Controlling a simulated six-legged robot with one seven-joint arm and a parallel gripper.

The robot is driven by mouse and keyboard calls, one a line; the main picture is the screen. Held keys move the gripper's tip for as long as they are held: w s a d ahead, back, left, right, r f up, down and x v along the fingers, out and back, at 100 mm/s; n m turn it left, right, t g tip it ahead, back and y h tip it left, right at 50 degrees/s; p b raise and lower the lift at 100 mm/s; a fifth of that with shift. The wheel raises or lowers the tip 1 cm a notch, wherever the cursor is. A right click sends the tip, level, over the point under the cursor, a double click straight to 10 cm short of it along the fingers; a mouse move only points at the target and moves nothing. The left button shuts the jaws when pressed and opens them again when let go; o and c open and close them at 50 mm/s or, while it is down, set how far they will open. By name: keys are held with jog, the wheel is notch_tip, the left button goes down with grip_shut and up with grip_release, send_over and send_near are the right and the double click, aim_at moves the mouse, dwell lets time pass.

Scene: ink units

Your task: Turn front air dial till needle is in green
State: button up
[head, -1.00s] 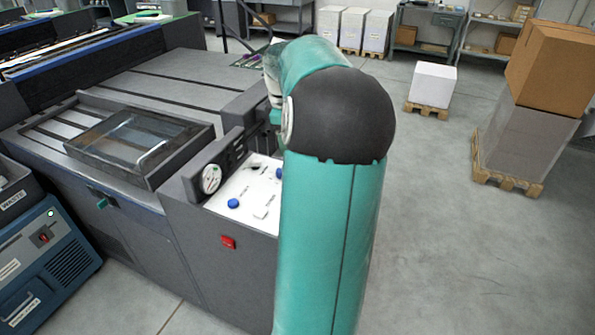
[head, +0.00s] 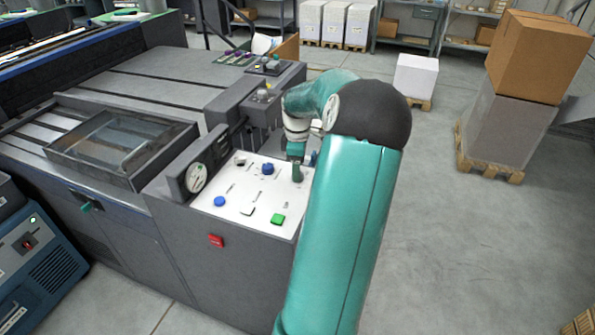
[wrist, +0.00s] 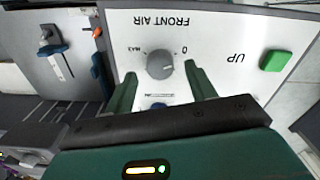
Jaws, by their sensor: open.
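The front air dial (wrist: 160,64), a round grey knob on the white panel (wrist: 224,30), shows upside down in the wrist view, with MAX at its left and 0 at its right. My gripper (wrist: 160,76) is open, one finger on each side of the dial; I cannot tell whether they touch it. In the head view my gripper (head: 297,172) points down over the panel's far right part, and I cannot make out the dial there. The round gauge (head: 196,178) stands at the panel's left edge; its needle and green zone are too small to read.
A green UP button (wrist: 275,60) sits right of the dial in the wrist view. Blue knobs (head: 219,201) (head: 268,169) are on the panel. A red button (head: 216,241) is on the machine's front. Open floor (head: 440,230) lies to the right.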

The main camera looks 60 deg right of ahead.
jog(key=shift+f, duration=1.1)
jog(key=shift+c, duration=0.4)
jog(key=c, duration=0.9)
